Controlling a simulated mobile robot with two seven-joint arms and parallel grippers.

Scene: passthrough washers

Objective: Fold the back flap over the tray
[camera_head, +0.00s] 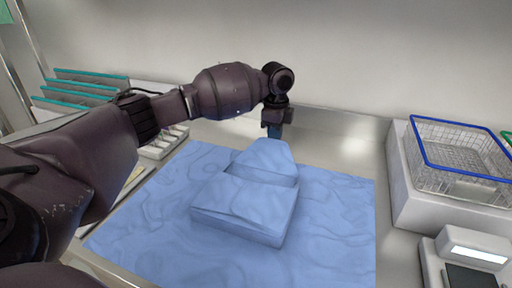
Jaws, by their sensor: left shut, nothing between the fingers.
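A tray-shaped block (243,205) wrapped in blue cloth sits on a spread blue wrap sheet (335,230). No bare tray surface shows. A tapered blue flap (265,155) is at the back of the block, with its narrow end toward the wall; whether it lies flat or stands up a little is hard to tell. My left gripper (274,132) points down just behind the flap's narrow end. It is shut and empty, and its fingertips are partly hidden behind the flap. My right gripper is out of view.
A wire basket with a blue rim (455,150) stands on a white block at the right. A device with a lit panel (475,252) is at the front right. Teal-edged racks (85,88) and a pale compartment tray (160,145) are at the left. The back wall is close behind my gripper.

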